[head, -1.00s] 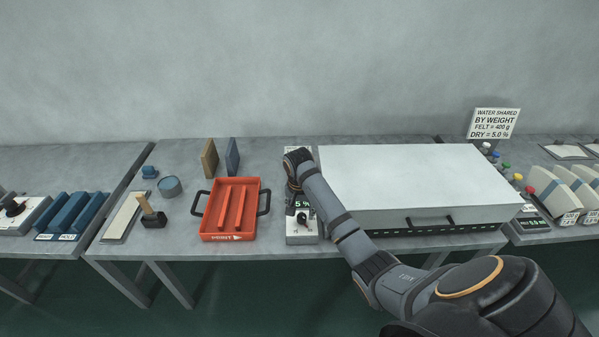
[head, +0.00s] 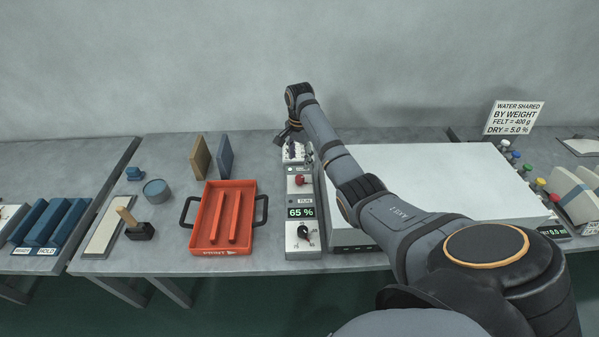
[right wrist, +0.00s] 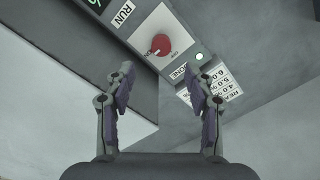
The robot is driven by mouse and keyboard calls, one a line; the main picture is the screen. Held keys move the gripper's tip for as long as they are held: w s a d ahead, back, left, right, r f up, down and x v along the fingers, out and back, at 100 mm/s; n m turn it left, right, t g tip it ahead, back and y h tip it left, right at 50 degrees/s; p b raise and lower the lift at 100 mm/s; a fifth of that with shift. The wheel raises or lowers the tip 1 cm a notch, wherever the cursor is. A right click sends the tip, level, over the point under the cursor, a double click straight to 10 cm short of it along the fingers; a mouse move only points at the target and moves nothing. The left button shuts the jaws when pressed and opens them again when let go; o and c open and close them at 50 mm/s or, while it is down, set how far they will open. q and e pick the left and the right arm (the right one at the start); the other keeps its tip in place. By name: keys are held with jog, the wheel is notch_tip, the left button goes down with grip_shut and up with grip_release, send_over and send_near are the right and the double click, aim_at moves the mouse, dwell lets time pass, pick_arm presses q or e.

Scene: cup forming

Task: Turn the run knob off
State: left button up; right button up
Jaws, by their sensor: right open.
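The red run knob (head: 300,181) sits on the upper part of a narrow grey control panel, above a RUN label and a display reading 65 %. In the right wrist view the red knob (right wrist: 161,44) shows near the top middle, with small lettering beside it too fine to read surely. My right gripper (right wrist: 163,64) is open and empty; its two fingers are spread just below the knob in that view, apart from it. In the head view my right gripper (head: 297,152) hangs over the panel's back end. My left gripper is out of view.
A black knob (head: 304,232) sits at the panel's front. A large pale box (head: 420,185) stands close on the right. An orange tray (head: 225,247) lies to the left.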

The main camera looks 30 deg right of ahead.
send_over(300, 177)
jog(key=f, duration=0.4)
jog(key=shift+s+a, duration=0.15)
jog(key=shift+s, duration=0.05)
jog(key=f, duration=0.4)
jog(key=shift+w+f+p, duration=0.2)
jog(key=shift+f+p, duration=0.1)
jog(key=shift+f, duration=0.35)
jog(key=shift+c, duration=0.5)
grip_shut()
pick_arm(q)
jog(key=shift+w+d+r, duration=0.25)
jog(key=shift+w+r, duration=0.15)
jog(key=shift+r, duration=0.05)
